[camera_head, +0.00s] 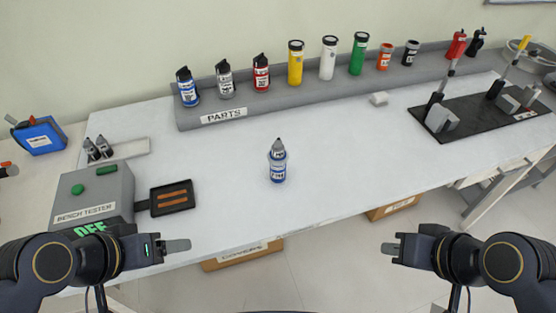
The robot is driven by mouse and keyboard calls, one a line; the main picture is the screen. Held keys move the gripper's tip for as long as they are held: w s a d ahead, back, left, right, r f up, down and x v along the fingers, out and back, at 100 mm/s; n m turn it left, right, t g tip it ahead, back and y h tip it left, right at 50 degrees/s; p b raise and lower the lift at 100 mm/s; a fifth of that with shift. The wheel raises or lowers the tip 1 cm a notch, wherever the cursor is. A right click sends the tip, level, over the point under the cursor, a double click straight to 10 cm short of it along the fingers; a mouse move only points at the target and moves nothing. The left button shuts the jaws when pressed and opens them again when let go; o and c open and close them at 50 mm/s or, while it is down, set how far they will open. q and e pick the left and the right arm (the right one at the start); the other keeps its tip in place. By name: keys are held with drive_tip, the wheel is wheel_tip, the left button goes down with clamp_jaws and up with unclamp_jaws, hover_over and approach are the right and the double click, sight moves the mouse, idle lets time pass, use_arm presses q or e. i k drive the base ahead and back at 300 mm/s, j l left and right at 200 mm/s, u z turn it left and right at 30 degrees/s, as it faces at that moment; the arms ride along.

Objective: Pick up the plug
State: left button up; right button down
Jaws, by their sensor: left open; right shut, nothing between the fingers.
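A small blue-and-white plug (278,165) with a grey pointed top stands upright alone in the middle of the white bench (335,180). Nothing touches it. Similar capped pieces in blue (188,90), white (225,82) and red (261,76) stand on the PARTS ledge behind it. My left gripper (178,246) is open and empty at the bench's front edge, left of and nearer than the plug. My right gripper (391,248) is shut and empty in front of the bench, right of and nearer than the plug.
A grey bench tester (93,195) and a dark tray (172,198) stand at the left. The grey PARTS ledge (330,85) with several coloured cylinders runs along the back. A black fixture board (475,120) lies at the right. The bench around the plug is clear.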

sight(277, 148)
drive_tip(key=i+l+u, duration=0.15)
drive_tip(key=l+u, duration=0.65)
drive_tip(key=l, duration=0.2)
drive_tip(key=l+u, duration=0.4)
drive_tip(key=l, duration=0.15)
